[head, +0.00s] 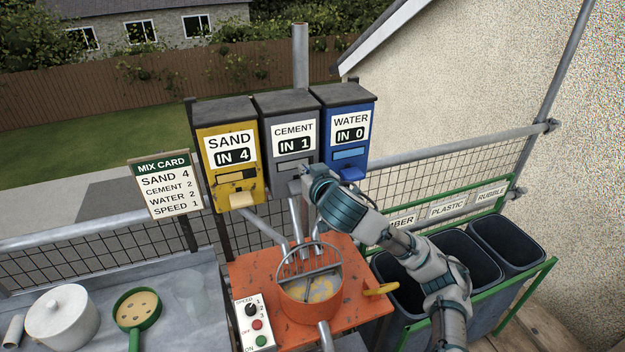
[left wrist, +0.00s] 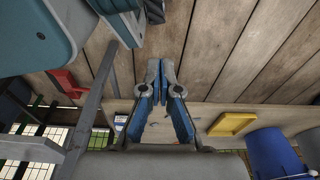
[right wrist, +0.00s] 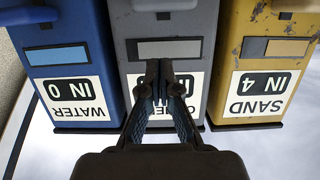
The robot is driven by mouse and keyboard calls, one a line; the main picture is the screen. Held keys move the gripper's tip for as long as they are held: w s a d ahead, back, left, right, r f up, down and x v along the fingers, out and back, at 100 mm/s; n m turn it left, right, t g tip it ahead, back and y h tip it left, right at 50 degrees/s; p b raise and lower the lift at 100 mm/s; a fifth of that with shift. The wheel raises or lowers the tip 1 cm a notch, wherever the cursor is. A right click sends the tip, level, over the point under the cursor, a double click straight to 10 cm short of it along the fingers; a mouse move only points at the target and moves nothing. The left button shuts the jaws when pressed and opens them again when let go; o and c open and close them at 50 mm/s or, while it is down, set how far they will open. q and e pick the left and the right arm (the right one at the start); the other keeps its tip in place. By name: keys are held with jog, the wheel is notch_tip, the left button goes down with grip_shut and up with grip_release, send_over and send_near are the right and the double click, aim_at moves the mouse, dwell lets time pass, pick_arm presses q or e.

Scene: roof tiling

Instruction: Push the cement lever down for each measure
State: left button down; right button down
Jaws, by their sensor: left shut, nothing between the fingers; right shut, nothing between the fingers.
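The grey cement dispenser (head: 290,135) stands between the yellow sand dispenser (head: 230,150) and the blue water dispenser (head: 346,125). Its counter reads IN 1; sand reads IN 4 and water IN 0. The mix card (head: 166,187) lists sand 4, cement 2, water 2, speed 1. My right gripper (right wrist: 160,68) is shut and empty in front of the cement dispenser's face. In the head view it hides the cement lever, whose grey part (right wrist: 165,4) shows at the top edge of the right wrist view. My left gripper (left wrist: 161,68) is shut and empty above wooden planks.
An orange mixer (head: 312,290) with a wire guard stands below the chutes, with a speed control box (head: 252,322) beside it. A white pot (head: 62,318) and a green sieve (head: 137,309) are on the left bench. Dark bins (head: 507,243) stand at right.

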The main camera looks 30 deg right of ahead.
aim_at(298, 177)
jog(key=shift+x, duration=0.9)
notch_tip(298, 177, down, 3)
jog(key=shift+s+r+b, duration=0.1)
jog(key=shift+s+b, duration=0.1)
jog(key=shift+b, duration=0.1)
pick_arm(q)
jog(key=shift+w+r, duration=0.55)
jog(key=shift+r, duration=0.05)
pick_arm(e)
jog(key=shift+a+f, duration=0.1)
jog(key=shift+f, duration=0.45)
